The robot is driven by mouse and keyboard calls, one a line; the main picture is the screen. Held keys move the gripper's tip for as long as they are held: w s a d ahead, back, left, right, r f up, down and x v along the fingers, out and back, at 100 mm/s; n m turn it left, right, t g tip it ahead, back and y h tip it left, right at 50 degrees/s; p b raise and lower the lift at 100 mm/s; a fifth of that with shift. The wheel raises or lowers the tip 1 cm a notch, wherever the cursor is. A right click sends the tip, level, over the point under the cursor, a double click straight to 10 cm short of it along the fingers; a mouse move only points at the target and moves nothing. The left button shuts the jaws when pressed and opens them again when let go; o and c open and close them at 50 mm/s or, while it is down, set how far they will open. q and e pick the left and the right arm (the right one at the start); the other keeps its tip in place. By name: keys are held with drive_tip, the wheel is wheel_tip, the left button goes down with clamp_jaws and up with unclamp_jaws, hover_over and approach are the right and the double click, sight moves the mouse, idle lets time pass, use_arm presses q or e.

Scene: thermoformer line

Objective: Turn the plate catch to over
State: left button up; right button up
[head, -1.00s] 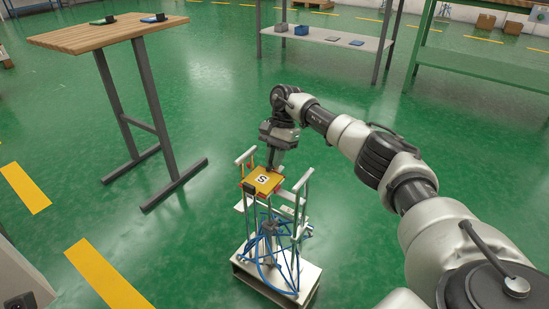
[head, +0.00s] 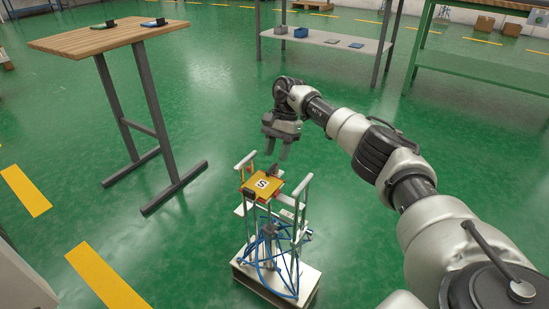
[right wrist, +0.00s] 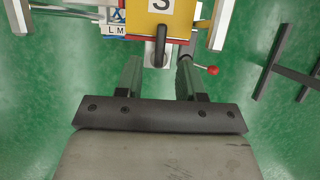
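The yellow plate (head: 262,186) with a white "S" label lies on top of the white stand and shows at the top of the right wrist view (right wrist: 175,25). A dark catch (head: 275,171) stands at the plate's far edge; in the right wrist view the grey catch (right wrist: 156,50) points down from the plate's edge. My right gripper (head: 278,152) is above and behind the catch, apart from it. Its two fingers (right wrist: 160,77) are spread with nothing between them, and the catch lies just ahead of the gap. My left gripper is out of view.
White posts (head: 303,205) rise beside the plate, and blue tubing hangs below it. A red-knobbed lever (right wrist: 213,70) sticks out near the right finger. A wooden table (head: 105,33) stands left and a grey shelf (head: 330,36) behind. Green floor between is clear.

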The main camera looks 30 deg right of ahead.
drive_tip(key=p+v, duration=0.2)
drive_tip(key=v, duration=0.5)
drive_tip(key=shift+r, duration=0.15)
